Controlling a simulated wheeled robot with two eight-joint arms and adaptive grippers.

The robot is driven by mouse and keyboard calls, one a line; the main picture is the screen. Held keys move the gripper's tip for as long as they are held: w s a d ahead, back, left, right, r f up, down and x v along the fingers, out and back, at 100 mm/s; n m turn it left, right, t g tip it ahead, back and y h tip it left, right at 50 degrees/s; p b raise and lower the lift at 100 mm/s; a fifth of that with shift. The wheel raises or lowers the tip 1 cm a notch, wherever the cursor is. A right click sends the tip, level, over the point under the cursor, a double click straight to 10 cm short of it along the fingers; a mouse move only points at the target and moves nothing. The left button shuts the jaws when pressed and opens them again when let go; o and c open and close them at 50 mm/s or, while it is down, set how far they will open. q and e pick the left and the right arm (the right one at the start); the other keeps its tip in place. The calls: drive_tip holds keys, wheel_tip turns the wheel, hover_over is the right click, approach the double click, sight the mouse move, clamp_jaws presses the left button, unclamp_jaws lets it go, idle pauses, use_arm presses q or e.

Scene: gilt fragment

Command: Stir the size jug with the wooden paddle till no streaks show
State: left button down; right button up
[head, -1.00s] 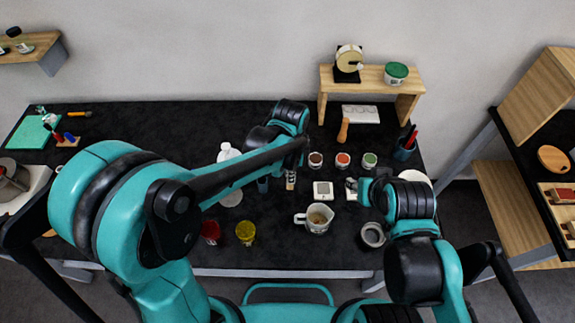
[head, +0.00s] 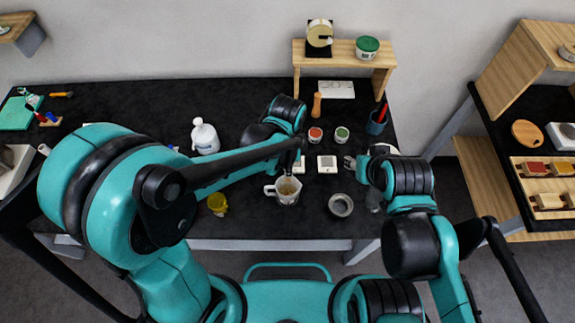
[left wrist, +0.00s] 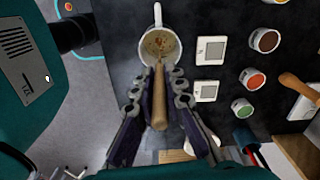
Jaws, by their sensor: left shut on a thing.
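The size jug (head: 284,191) is a white jug with a handle on its left, standing near the bench's front edge. In the left wrist view, the jug (left wrist: 174,59) holds beige liquid with brown streaks or flecks showing. My left gripper (head: 291,166) is just above the jug. It is shut on the wooden paddle (left wrist: 160,103), whose far end reaches into the jug's mouth. The paddle's tip is hard to make out in the liquid. My right gripper (head: 351,162) is to the right of the jug, beside a pale square; its fingers are too small to read.
A grey metal bowl (head: 340,205) stands right of the jug. A wooden stand (head: 345,54) is at the back.

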use_arm(q)
drive_tip(key=shift+f+b, duration=0.5)
drive_tip(key=shift+f, duration=0.45)
wheel_tip(320, 180, down, 10)
drive_tip(key=b, duration=0.8)
drive_tip(key=shift+r+b, duration=0.2)
drive_tip(key=shift+b, duration=0.15)
